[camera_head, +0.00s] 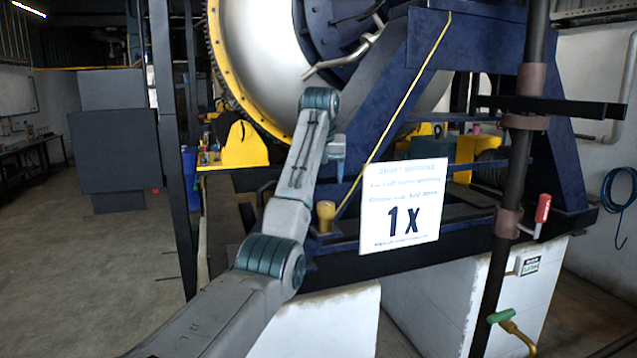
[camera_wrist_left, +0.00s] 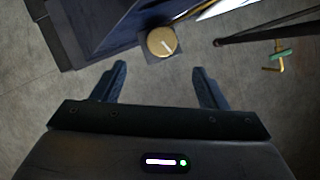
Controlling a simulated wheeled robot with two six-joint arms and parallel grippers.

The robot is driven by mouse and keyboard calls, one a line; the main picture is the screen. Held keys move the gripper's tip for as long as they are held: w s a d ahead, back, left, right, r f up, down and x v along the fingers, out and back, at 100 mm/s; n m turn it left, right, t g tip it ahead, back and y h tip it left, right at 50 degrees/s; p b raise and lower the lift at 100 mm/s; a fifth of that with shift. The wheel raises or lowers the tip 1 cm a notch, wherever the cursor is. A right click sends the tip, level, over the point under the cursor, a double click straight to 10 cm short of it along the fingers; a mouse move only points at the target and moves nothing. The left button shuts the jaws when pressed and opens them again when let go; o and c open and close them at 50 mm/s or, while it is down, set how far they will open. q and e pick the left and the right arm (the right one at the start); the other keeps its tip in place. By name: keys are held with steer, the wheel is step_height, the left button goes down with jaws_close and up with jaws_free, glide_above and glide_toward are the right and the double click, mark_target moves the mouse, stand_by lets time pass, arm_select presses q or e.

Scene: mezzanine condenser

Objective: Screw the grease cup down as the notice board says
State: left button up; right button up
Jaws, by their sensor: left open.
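The brass-coloured grease cup (camera_head: 326,215) stands on the dark blue frame, left of the white notice board (camera_head: 427,180). The board reads a large "1 X"; its smaller lines are hard to read. In the left wrist view the cup (camera_wrist_left: 162,41) is seen from above as a round gold cap with a pale line mark, on a small dark block. My left gripper (camera_head: 339,180) points down above the cup, apart from it. In the wrist view my open fingers (camera_wrist_left: 158,70) have nothing between them, and the cup lies beyond their tips. My right gripper is out of view.
A slanted blue beam (camera_head: 385,120) with a yellow line rises behind my gripper. Open floor (camera_head: 90,270) lies at left.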

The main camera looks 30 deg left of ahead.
mark_target(326, 204)
arm_select(q)
steer(key=shift+w+d+f, duration=0.1)
steer(key=shift+w+d, duration=0.05)
steer(key=shift+w, duration=0.1)
arm_select(e)
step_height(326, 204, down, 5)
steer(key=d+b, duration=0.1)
steer(key=b, duration=0.4)
arm_select(q)
steer(key=w+f+m+p, duration=0.1)
steer(key=f+m, duration=0.1)
steer(key=m, duration=1)
steer(key=w+a+f+m+p, duration=0.1)
steer(key=f+m+p, duration=0.1)
steer(key=m, duration=1)
steer(key=w+f+m+p, duration=0.1)
steer(key=f+m, duration=0.3)
steer(key=m, duration=0.8)
steer(key=shift+w+a+f+p, duration=0.1)
steer(key=shift+a+f+p, duration=0.05)
steer(key=shift+a+p, duration=0.25)
steer(key=shift+w+f, duration=0.1)
steer(key=shift+f, duration=0.4)
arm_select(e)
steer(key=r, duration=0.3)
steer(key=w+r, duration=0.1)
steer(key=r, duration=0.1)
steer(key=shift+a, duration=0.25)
